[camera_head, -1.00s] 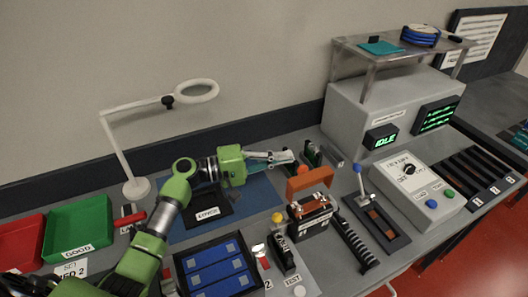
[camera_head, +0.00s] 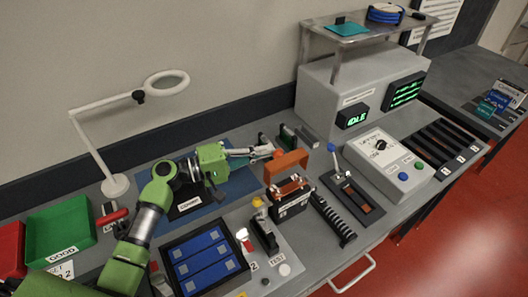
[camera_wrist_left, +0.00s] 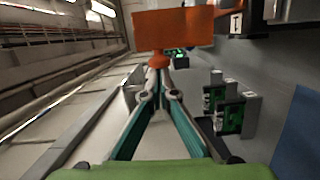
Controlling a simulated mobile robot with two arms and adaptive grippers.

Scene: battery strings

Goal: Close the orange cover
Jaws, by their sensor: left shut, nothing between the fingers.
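The orange cover (camera_head: 287,163) stands raised at the back of a black fixture (camera_head: 290,205) with an orange-brown strip on top. It also shows large at the top of the left wrist view (camera_wrist_left: 173,28), with a round orange knob (camera_wrist_left: 159,61) below it. My left gripper (camera_head: 270,151) is shut and empty, behind and left of the cover. Its fingertips also show in the left wrist view (camera_wrist_left: 160,78), close to the knob. I cannot tell whether they touch it. My right gripper is not in view.
A lever unit (camera_head: 350,190) and a ribbed black strip (camera_head: 333,220) stand right of the cover. A tray of blue cells (camera_head: 176,249) and a TEST block (camera_head: 264,233) lie in front. A grey machine (camera_head: 325,100) rises behind.

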